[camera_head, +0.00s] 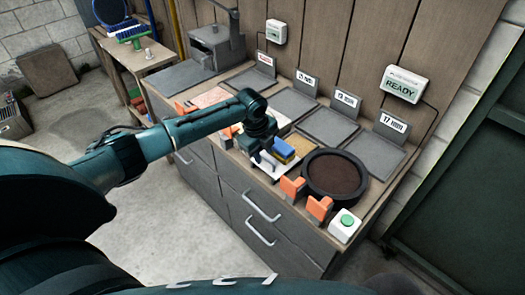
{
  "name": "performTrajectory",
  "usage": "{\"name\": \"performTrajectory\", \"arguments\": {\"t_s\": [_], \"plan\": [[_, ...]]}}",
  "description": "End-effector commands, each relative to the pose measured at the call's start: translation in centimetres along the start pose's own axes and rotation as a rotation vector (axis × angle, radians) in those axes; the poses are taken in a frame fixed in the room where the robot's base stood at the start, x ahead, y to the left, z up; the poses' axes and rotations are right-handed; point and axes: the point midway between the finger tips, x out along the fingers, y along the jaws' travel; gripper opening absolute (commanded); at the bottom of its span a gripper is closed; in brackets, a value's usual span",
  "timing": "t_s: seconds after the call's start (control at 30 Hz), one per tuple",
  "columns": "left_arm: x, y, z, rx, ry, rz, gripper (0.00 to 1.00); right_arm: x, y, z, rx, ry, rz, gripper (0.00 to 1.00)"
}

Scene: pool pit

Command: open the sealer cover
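My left arm reaches in from the left over the workbench (228,160), and my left gripper (262,158) points down at its front middle. Beside the gripper are a blue block and a yellow block (284,148) on a pale surface. The fingertips are small and partly hidden, so I cannot tell whether they are open or touching anything. A grey box-shaped machine (213,46) with a raised arm stands at the bench's far left end. It may be the sealer; no part is clearly marked as its cover. My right gripper is not in view.
A round dark tray (335,174), orange holders (319,207) and a white box with a green button (345,224) are at the right end. Several grey plates (327,124) with labels line the back. A "READY" display (403,84) hangs on the wall.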

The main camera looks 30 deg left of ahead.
Motion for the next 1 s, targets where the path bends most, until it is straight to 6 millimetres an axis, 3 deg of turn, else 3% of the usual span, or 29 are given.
{"name": "performTrajectory", "arguments": {"t_s": [0.27, 0.7, 1.0], "plan": [[-1.3, -0.1, 0.0, 0.000, 0.001, -0.002, 0.31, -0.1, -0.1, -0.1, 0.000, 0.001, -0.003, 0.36], [-10.4, -0.1, 0.1, 0.001, -0.002, -0.003, 0.31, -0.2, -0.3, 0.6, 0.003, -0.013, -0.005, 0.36], [-13.1, 0.0, 0.0, -0.001, 0.000, 0.000, 0.31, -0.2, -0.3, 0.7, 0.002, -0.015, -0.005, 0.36]]}}
